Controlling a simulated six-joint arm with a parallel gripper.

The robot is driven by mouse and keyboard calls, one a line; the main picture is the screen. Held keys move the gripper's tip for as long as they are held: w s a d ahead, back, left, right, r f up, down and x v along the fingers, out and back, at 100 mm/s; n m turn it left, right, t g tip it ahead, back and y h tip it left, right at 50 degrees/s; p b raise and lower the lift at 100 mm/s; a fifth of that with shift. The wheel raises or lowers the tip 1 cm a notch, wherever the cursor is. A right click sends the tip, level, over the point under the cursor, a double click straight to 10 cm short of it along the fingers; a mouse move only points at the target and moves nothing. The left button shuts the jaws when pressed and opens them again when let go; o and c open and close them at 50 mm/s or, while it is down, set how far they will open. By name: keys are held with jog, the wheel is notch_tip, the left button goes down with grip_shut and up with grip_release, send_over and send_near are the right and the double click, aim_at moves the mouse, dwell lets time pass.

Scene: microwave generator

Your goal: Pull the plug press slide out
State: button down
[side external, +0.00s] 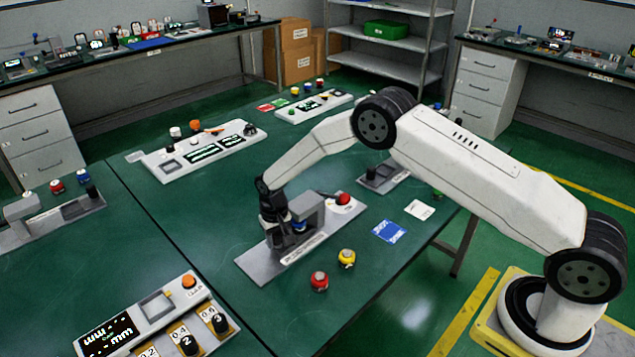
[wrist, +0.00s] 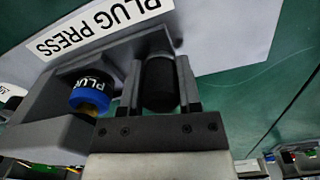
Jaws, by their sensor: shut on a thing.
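The plug press (side external: 311,214) is a grey frame on a light base plate on the green table, and its "PLUG PRESS" label shows in the wrist view. The slide's black round knob (wrist: 160,84) stands between the fingers of my gripper (wrist: 162,98). My gripper (side external: 272,214) is shut on this knob at the left side of the press in the side view. A blue and black plug (wrist: 90,92) with a pale lower end sits inside the press frame, beside my left finger. The slide itself is mostly hidden by my gripper and the frame.
A red knob (side external: 319,281) and a yellow knob (side external: 346,258) stand just in front. A blue card (side external: 389,231) lies to the right. The table left of the press is clear.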

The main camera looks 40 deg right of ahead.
aim_at(250, 267)
jog(key=a, duration=0.9)
jog(key=shift+a, duration=0.25)
jog(key=shift+c, duration=2.2)
grip_release()
jog(key=shift+o, duration=0.7)
jog(key=shift+d, duration=0.1)
jog(key=shift+r, duration=0.1)
notch_tip(250, 267, up, 8)
